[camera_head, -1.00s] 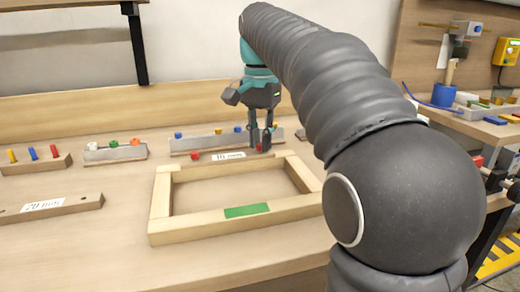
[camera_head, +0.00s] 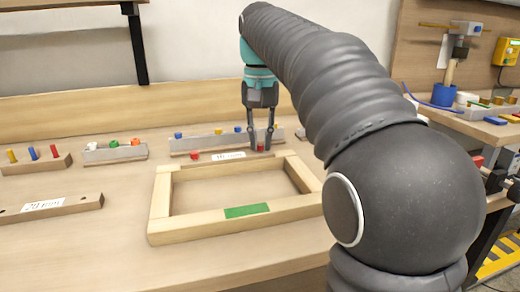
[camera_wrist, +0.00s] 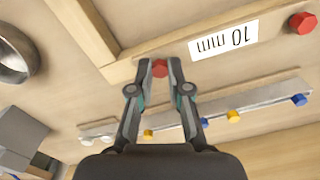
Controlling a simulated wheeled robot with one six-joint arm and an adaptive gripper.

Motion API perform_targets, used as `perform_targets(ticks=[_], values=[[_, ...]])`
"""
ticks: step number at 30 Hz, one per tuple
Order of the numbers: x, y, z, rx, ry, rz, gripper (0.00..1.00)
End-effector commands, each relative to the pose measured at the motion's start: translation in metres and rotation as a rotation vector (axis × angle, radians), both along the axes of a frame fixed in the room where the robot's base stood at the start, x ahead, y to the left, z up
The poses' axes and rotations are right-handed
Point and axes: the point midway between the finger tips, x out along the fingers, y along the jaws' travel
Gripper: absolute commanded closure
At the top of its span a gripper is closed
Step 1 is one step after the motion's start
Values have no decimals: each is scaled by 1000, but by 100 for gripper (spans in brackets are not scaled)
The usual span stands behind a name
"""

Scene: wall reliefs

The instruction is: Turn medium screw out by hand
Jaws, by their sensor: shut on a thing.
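My gripper (camera_head: 261,146) points down over the far side of the wooden frame. It is shut on a red screw head (camera_head: 261,149) to the right of the "10 mm" label. In the wrist view the fingertips (camera_wrist: 160,65) sit on both sides of this red screw (camera_wrist: 160,68). A second red screw (camera_head: 194,155) stands to the left of the label (camera_head: 228,156); it also shows at the upper right of the wrist view (camera_wrist: 302,22). The screw shafts are hidden.
The wooden frame (camera_head: 190,229) with a green patch lies in front. A metal strip (camera_head: 200,144) with blue and yellow heads stands behind. Two small racks (camera_head: 115,153) (camera_head: 38,164) and a "20 mm" bar (camera_head: 75,203) are at left.

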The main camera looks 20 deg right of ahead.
Motion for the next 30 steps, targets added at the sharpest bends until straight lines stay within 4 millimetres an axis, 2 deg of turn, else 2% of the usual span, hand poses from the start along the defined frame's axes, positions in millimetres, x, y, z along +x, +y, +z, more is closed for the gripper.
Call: perform_targets(ticks=[8,18,21,29,30], values=[[0,0,0,0,0,34,100],[0,0,0,0,0,382,100],[0,0,0,0,0,435,100],[0,0,0,0,0,448,100],[0,0,0,0,0,448,73]])
